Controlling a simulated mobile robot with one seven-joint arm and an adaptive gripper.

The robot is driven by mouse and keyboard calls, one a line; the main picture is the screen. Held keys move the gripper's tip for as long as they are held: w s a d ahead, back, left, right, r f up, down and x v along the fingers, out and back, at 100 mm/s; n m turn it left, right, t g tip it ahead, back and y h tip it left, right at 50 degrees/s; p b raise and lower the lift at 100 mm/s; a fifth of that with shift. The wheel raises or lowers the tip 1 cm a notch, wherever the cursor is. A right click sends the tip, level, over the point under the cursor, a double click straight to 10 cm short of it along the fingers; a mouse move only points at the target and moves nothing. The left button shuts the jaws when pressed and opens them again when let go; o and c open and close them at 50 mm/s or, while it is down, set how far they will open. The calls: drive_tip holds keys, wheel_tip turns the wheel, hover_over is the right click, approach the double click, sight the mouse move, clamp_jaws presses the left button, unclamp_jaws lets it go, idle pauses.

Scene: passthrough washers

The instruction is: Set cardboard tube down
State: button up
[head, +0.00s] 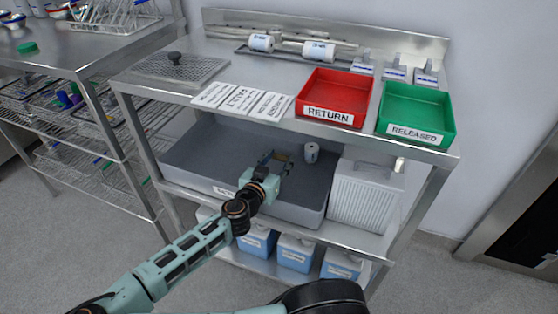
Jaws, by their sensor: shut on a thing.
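My gripper (275,160) reaches into the large grey bin (190,169) on the middle shelf, under the table top. It is shut on a small tan piece, which looks like the cardboard tube (277,156). The fingers hide most of it, and I cannot tell whether it touches the bin floor.
Above are a red RETURN tray (334,89), a green RELEASED tray (416,108), paper labels (242,99) and labelled white rolls (318,50). A white ribbed box (364,193) stands right of the bin. Blue-and-white containers (295,253) sit below. The bin's left part is clear.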

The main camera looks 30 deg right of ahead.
drive_tip(key=o, duration=0.8)
drive_tip(key=shift+a+f, duration=0.1)
drive_tip(key=shift+f, duration=0.5)
drive_tip(key=shift+r, duration=0.1)
drive_tip(key=shift+r+p, duration=0.65)
drive_tip(key=shift+p, duration=0.2)
drive_tip(key=p+v, duration=0.1)
drive_tip(key=v, duration=1.1)
